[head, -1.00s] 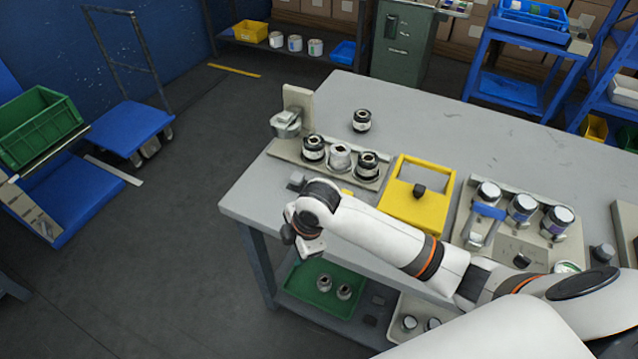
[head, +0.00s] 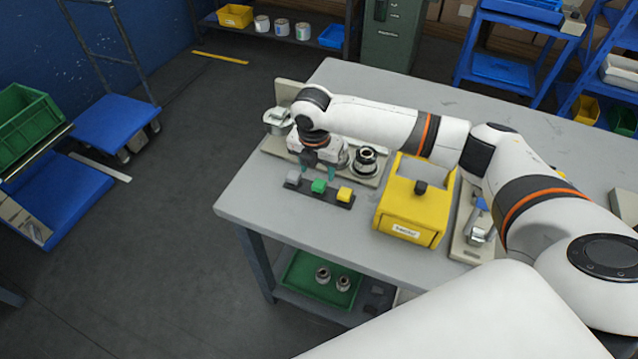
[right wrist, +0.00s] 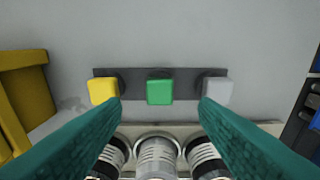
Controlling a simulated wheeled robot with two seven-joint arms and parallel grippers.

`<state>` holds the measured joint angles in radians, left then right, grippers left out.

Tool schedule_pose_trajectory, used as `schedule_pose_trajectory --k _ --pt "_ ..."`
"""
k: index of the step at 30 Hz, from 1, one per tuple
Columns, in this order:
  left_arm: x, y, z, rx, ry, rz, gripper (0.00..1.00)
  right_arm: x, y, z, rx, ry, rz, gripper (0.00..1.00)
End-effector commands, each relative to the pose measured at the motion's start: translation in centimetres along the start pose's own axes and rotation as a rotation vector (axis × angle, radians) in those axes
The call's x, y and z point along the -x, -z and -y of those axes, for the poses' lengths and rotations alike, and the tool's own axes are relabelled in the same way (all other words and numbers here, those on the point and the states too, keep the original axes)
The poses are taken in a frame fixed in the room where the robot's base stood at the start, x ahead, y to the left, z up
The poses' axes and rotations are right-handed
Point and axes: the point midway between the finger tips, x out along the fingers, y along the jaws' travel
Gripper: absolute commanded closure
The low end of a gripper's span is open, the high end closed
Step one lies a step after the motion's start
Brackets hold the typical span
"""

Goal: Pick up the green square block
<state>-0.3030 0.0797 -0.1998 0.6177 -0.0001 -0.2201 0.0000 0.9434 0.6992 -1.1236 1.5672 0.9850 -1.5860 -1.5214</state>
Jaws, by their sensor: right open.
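The green square block (head: 319,186) sits in the middle of a dark strip on the grey table, between a grey block (head: 293,178) and a yellow block (head: 344,194). My right gripper (head: 318,172) is just behind the green block, pointing down, open and empty. In the right wrist view the green block (right wrist: 160,92) lies between and beyond the spread teal fingers (right wrist: 160,110), apart from them. The yellow block (right wrist: 103,91) and the grey block (right wrist: 217,91) show on either side of it. My left gripper is not in view.
A beige fixture with several black-and-silver cylinders (head: 366,160) stands right behind the strip, partly hidden by my arm. A yellow box (head: 412,209) stands to the right. The table front (head: 255,205) left of the strip is clear.

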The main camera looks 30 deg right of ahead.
Motion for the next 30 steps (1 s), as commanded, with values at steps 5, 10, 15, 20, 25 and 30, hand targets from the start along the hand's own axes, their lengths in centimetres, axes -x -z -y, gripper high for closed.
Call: schedule_pose_trajectory --k 5,10,15,20,25,30 --pt "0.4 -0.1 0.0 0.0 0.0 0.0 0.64 -1.2 0.0 -0.1 -0.002 -0.001 0.0 0.45" --pt "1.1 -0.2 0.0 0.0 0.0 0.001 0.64 -3.8 0.0 -0.1 -0.001 -0.003 0.001 0.45" --pt "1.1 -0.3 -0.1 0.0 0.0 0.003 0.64 -5.6 0.1 -0.1 -0.001 0.0 -0.001 0.45" --pt "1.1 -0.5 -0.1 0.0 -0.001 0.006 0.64 -5.8 0.1 -0.1 -0.001 0.001 -0.002 0.45" --pt "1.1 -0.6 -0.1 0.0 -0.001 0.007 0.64 -5.7 0.1 -0.1 0.0 0.001 -0.001 0.6" --pt "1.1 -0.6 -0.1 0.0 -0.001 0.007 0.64 -5.7 0.1 -0.1 -0.001 0.001 -0.001 0.88"
